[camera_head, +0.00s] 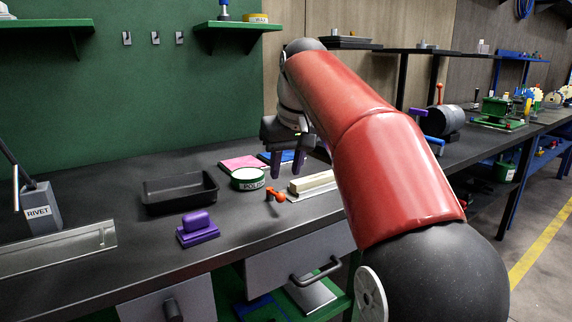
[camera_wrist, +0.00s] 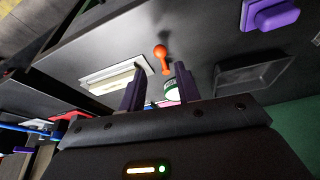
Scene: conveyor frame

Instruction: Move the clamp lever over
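The clamp lever (camera_head: 274,194) is a small orange-red handle with a round knob. It stands at the left end of a low fixture with a cream block (camera_head: 312,182) on the dark bench. In the wrist view the orange lever (camera_wrist: 162,60) shows just beyond the fingertips, between their lines, with the cream block (camera_wrist: 117,77) to its left. My gripper (camera_head: 288,172) has purple fingers set apart and appears above and behind the lever, not touching it. In the wrist view the fingers (camera_wrist: 160,80) are apart with nothing held between them.
A black tray (camera_head: 180,207), a purple block (camera_head: 197,238) and a RIVET box (camera_head: 41,216) stand farther left. Pink and blue pads (camera_head: 240,163) lie behind. The bench (camera_head: 245,228) is clear in front of the tin.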

